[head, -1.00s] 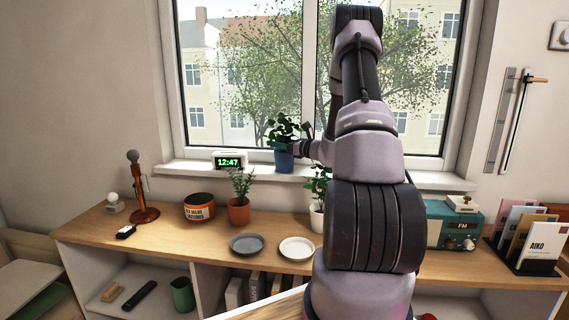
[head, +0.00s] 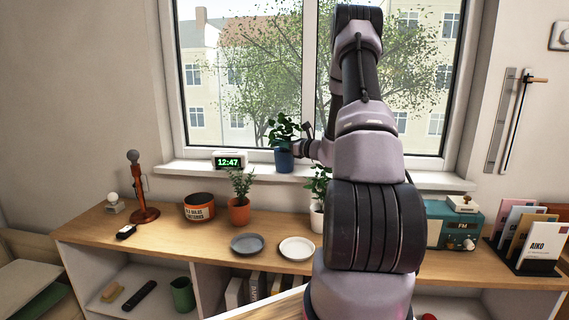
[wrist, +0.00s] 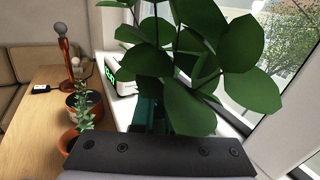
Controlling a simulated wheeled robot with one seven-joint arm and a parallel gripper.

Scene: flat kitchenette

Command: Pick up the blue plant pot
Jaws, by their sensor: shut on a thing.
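The blue plant pot (head: 284,161), with a leafy green plant in it, is at the windowsill in front of the glass. In the head view it looks upright; I cannot tell whether its base touches the sill. My gripper (head: 297,147) is at the right side of the pot and shut on it. My arm hides part of the gripper. In the wrist view the plant's broad leaves (wrist: 205,65) fill the middle, and the pot and fingertips are mostly hidden behind them and the dark gripper body.
A digital clock (head: 229,160) stands on the sill to the left. Below, on the wooden shelf top, are an orange pot with a plant (head: 239,211), a white pot with a plant (head: 317,219), a grey dish (head: 247,244) and a white dish (head: 297,248).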

